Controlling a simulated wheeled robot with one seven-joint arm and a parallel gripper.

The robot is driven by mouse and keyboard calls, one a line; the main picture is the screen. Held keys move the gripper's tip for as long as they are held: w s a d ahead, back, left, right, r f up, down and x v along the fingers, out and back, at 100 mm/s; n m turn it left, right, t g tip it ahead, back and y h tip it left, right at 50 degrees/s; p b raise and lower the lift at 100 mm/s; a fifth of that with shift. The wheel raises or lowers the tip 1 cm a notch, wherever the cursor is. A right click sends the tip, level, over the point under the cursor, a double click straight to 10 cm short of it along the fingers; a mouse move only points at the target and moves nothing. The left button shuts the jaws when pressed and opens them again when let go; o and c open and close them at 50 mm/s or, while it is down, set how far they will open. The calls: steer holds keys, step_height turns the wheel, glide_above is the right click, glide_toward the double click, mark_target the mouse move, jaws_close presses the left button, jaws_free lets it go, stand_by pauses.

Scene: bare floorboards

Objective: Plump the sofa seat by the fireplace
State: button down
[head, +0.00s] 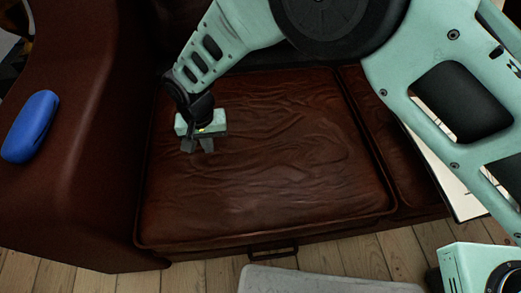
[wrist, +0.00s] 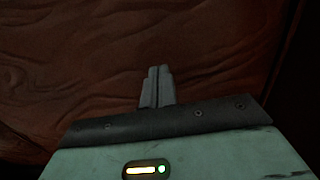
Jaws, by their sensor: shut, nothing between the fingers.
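The sofa seat (head: 285,180) is a reddish-brown leather cushion with a wrinkled top, in the middle of the head view. The wrinkled leather (wrist: 75,65) also fills much of the wrist view. My gripper (head: 197,146) is over the left part of the cushion, pointing down. In the wrist view my gripper (wrist: 157,72) has its two fingers together with nothing between them. I cannot tell whether the fingertips touch the leather. No fireplace shows in either view.
The sofa's armrest (head: 75,150) rises left of the cushion, with a blue rounded object (head: 31,126) on it. A second cushion (head: 400,165) adjoins at right, partly behind my arm. Floorboards (head: 345,250) and a pale grey flat object (head: 320,280) lie in front.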

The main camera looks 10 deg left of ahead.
steer(key=shift+f, duration=0.25)
steer(key=shift+r+p, duration=1.35)
steer(key=shift+r, duration=0.2)
step_height(320, 180, up, 6)
steer(key=p, duration=0.5)
